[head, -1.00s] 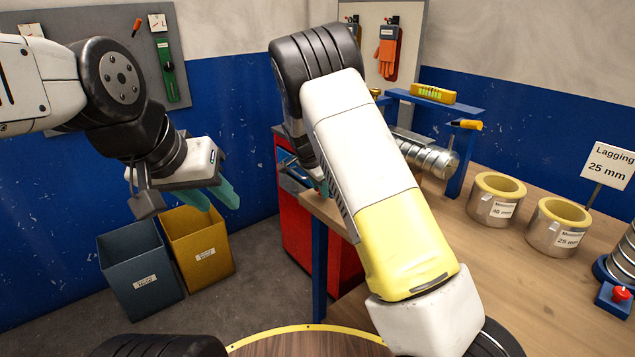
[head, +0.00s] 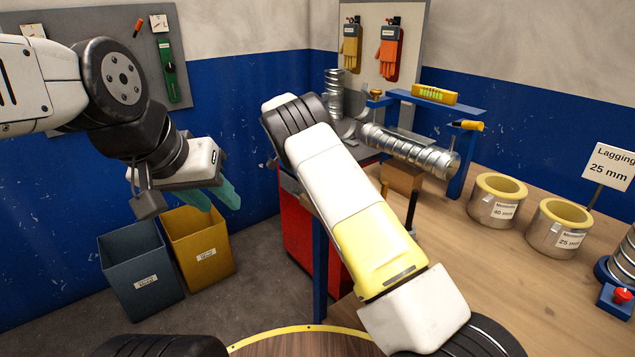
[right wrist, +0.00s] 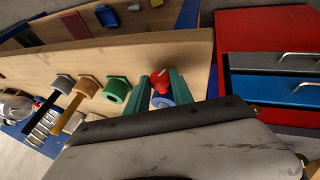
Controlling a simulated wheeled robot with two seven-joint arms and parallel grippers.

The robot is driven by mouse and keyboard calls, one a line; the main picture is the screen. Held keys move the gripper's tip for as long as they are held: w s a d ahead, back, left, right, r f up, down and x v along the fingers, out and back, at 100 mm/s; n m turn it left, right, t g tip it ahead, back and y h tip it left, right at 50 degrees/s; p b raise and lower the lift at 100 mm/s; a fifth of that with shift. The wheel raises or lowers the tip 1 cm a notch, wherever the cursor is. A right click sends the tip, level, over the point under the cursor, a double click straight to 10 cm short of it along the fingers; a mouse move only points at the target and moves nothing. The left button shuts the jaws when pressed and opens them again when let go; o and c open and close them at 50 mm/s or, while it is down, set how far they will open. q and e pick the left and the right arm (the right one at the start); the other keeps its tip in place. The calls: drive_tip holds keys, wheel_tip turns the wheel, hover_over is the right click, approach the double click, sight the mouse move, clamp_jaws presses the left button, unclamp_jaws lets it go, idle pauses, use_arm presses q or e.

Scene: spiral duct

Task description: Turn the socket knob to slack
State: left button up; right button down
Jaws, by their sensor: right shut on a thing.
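A red knob (right wrist: 159,79) shows between the green fingers of my right gripper (right wrist: 161,84) in the right wrist view, with a round blue part (right wrist: 162,100) just below it. The gripper is shut on the red knob. Any marking that shows the knob's setting is not visible. In the head view my right arm hides the right gripper and the knob. My left gripper (head: 215,197) hangs empty at the left of the head view, its green fingers apart, above the bins.
A spiral duct (head: 405,148) lies by a blue frame on the bench. Two lagging rings (head: 497,200) (head: 558,226) stand on the right. Blue and yellow bins (head: 197,240) stand on the floor.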

drive_tip(key=shift+w+a+g+h, duration=0.1)
drive_tip(key=shift+g+h, duration=0.2)
drive_tip(key=shift+g, duration=0.1)
idle(0.3)
drive_tip(key=c, duration=1.1)
unclamp_jaws()
